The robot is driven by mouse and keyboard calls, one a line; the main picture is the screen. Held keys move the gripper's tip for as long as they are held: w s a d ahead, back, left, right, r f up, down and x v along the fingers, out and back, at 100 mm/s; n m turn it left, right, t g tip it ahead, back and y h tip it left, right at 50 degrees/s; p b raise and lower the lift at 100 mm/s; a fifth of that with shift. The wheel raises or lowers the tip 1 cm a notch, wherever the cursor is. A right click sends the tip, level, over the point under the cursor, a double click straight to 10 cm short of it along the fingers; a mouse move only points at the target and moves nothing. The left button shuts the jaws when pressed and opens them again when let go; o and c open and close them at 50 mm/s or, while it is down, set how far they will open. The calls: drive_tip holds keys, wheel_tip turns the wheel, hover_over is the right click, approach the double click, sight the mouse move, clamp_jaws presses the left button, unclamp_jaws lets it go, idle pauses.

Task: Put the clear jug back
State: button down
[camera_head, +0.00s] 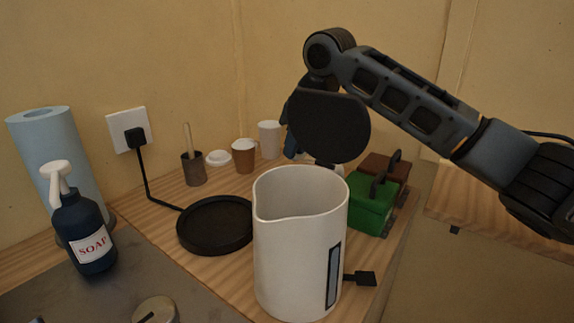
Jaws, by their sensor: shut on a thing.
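The jug (285,250) is upright at front centre, pale and opaque-looking rather than clear, with a spout at left and a dark-edged window strip. A black disc (322,125), like a raised lid, stands above its far rim. My arm comes down behind the disc, and only a little of my gripper (293,143) shows at its left edge. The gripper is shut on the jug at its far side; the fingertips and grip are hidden. I cannot tell whether the jug touches the counter. A round black base (214,224) lies empty at left of the jug, corded to a wall socket.
A soap bottle (88,230) and a blue paper roll (60,150) stand at left. Behind the base are a dark pot with a stick (194,168), a brown cup (244,155) and white cups. Green (371,205) and brown (378,168) boxes stand at right, near the counter edge.

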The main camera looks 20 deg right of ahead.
drive_tip(key=shift+s+a+x, duration=0.15)
drive_tip(key=shift+x, duration=0.8)
drive_tip(key=shift+s+a+x, duration=0.1)
drive_tip(key=shift+a+x, duration=0.1)
drive_tip(key=shift+x, duration=0.7)
drive_tip(key=shift+s+a+x, duration=0.15)
drive_tip(key=shift+x, duration=0.8)
drive_tip(key=shift+f, duration=0.15)
drive_tip(key=c, duration=1)
unclamp_jaws()
drive_tip(key=v, duration=1.2)
